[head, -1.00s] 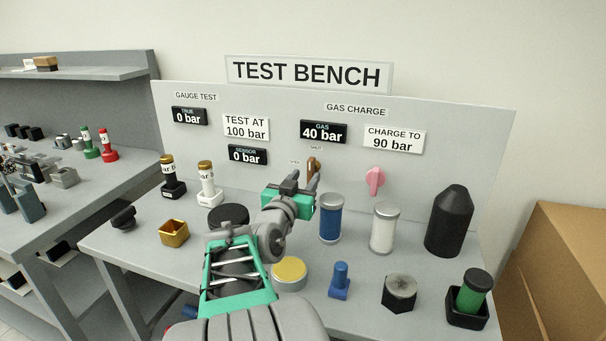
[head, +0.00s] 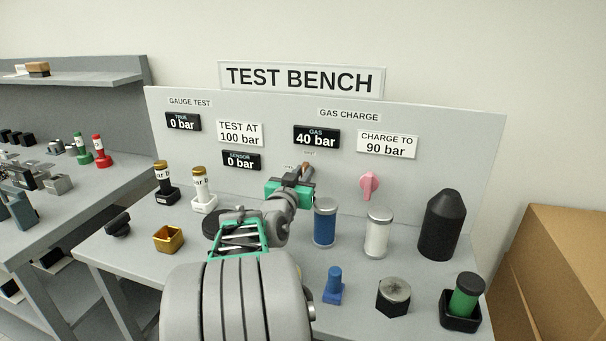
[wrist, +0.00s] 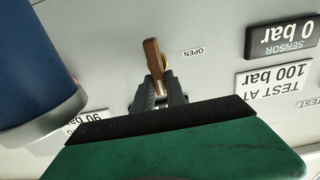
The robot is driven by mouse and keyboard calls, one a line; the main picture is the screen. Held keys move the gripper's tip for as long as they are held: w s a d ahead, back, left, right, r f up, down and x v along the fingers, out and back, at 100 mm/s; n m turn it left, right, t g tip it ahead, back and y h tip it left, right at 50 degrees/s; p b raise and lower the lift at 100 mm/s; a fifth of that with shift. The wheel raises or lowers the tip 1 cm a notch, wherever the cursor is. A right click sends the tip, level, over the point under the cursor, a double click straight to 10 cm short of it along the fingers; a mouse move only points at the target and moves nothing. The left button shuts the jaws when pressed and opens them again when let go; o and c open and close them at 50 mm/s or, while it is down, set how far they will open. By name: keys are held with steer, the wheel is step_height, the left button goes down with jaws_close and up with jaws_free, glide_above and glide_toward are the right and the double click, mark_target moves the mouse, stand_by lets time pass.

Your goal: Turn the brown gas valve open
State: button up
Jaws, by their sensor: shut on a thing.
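The brown gas valve (wrist: 153,57) is a narrow lever on the upright panel. In the wrist view it stands lengthwise, leaning slightly left, with one end between my fingers. My gripper (wrist: 157,90) is shut on that end. In the head view my gripper (head: 302,176) is at the panel below the gas display and hides most of the valve. A small OPEN label (wrist: 193,51) is beside the lever, to its right in the wrist view.
The gas display (head: 317,136) reads 40 bar, and a sign (head: 387,144) says charge to 90 bar. A pink knob (head: 369,186) is right of the valve. Blue (head: 325,225) and white (head: 378,232) cylinders stand close below my gripper's right side.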

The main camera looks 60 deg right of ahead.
jaws_close()
steer(key=shift+n, duration=0.3)
steer(key=shift+w+a+f+n+p, duration=0.1)
steer(key=shift+w+f+n+p, duration=0.3)
steer(key=shift+n, duration=2.45)
steer(key=shift+w+f+n+p, duration=0.25)
steer(key=shift+n+p, duration=0.25)
steer(key=shift+n, duration=2.4)
steer(key=shift+w+a+f+n+p, duration=0.1)
steer(key=shift+w+f+n+p, duration=0.3)
steer(key=shift+n, duration=2.45)
steer(key=o, duration=0.7)
jaws_free()
